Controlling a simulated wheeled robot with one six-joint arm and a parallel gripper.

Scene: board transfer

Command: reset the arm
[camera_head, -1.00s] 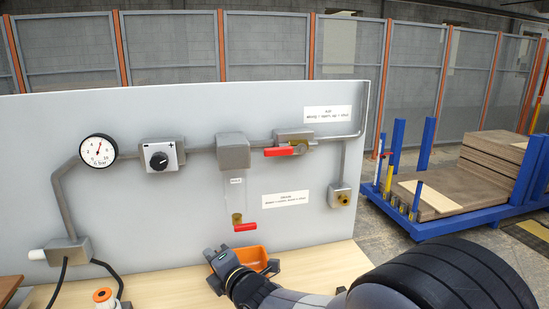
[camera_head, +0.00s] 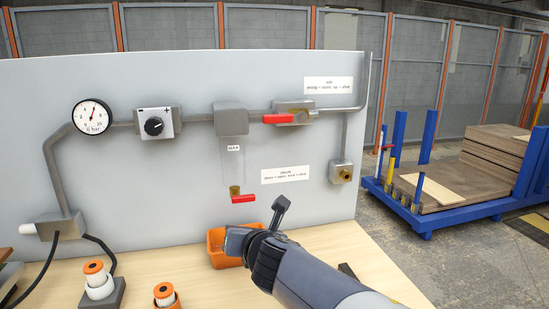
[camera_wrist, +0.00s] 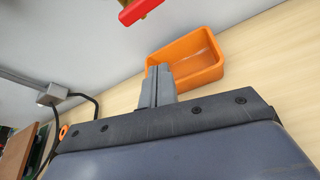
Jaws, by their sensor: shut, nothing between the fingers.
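My gripper (camera_head: 238,241) is in front of the orange bin (camera_head: 217,257) in the head view, low over the workbench. In the wrist view its two grey fingers (camera_wrist: 158,82) are pressed together with nothing between them. They overlap the left part of the orange bin (camera_wrist: 205,60) there; I cannot tell whether they touch it. The bin looks empty in the wrist view. My arm runs from the gripper down to the lower right of the head view.
A grey panel carries a gauge (camera_head: 93,116), a regulator knob (camera_head: 154,126), and red handles at the air valve (camera_head: 278,119) and drain (camera_head: 243,198). Two orange-white filter pieces (camera_head: 97,280) (camera_head: 164,295) stand at the front left. A blue rack (camera_head: 440,215) with boards stands right.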

